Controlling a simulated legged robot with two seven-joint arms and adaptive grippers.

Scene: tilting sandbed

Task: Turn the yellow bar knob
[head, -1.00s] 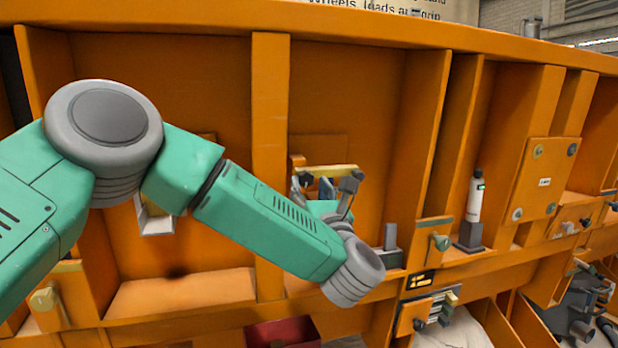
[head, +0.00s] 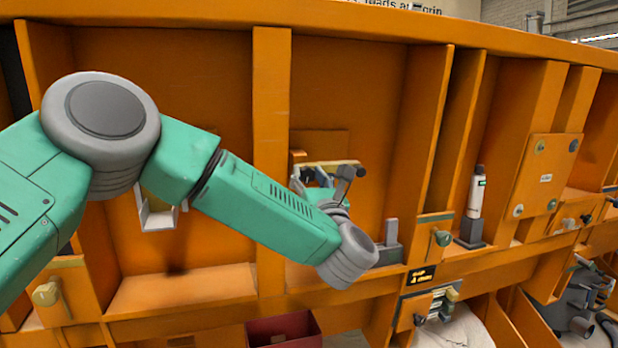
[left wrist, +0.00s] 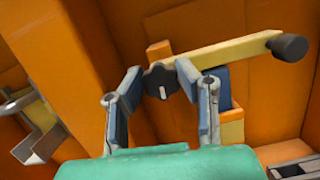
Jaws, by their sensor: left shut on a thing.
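The yellow bar (head: 330,164) sits in an orange bay of the sandbed wall, beside the tall post. In the left wrist view the bar (left wrist: 235,50) runs nearly level to the right, slightly raised at its black round end (left wrist: 288,46). A dark lobed knob (left wrist: 160,80) with a white mark is at its left end. My left gripper (left wrist: 160,72) has one finger on each side of this knob and is shut on it. In the head view my own wrist partly covers the left gripper (head: 340,188). My right gripper is not in view.
A small dark base with a grey upright block (head: 390,243) stands right of my wrist. A white cylindrical device (head: 475,198) stands farther right. A dark red bin (head: 285,330) is below. Orange posts and ledges bound the bay on both sides.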

